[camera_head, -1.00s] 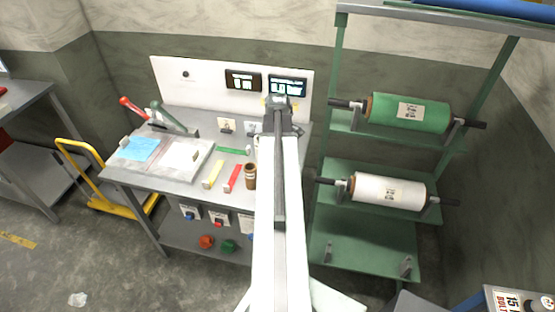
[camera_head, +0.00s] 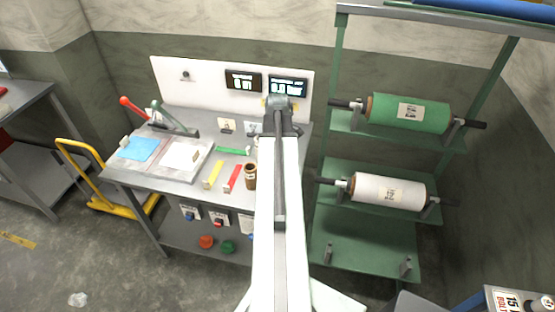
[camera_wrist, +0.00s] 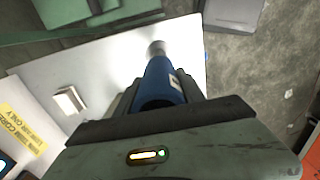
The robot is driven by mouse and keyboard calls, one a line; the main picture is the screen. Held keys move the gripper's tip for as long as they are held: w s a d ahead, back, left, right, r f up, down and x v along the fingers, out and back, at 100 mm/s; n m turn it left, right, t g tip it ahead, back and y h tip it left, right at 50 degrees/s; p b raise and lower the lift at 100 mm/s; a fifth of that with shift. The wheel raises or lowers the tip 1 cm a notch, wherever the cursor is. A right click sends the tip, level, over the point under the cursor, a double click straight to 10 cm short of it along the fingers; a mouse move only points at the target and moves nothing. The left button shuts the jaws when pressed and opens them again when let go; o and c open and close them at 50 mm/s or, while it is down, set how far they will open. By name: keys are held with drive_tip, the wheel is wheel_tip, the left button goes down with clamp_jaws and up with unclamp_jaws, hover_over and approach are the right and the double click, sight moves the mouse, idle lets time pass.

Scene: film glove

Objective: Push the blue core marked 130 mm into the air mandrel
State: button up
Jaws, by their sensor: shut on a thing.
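The blue core (camera_wrist: 165,86) lies between the two fingers of my gripper (camera_wrist: 158,92) in the wrist view, and the gripper is shut on it. A pale label on its side is too small to read. A grey metal cylinder, apparently the air mandrel (camera_wrist: 157,47), shows at the core's far end, in line with it. I cannot tell how far it sits inside the core. In the head view my gripper (camera_head: 280,104) is at the right end of the bench, and my arm hides the core and mandrel.
A pale plate with a yellow sign (camera_wrist: 22,128) and a small white block (camera_wrist: 69,100) lie left of the core. The bench (camera_head: 200,185) holds two levers, trays and a brown core (camera_head: 250,177). A green rack with a green roll (camera_head: 408,111) and white roll (camera_head: 389,191) stands right.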

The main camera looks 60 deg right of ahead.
drive_tip(key=shift+f+b, duration=5.4)
drive_tip(key=o, duration=1.4)
wheel_tip(320, 180, up, 8)
drive_tip(key=p, duration=0.8)
drive_tip(key=shift+r, duration=0.1)
drive_tip(key=shift+f, duration=0.2)
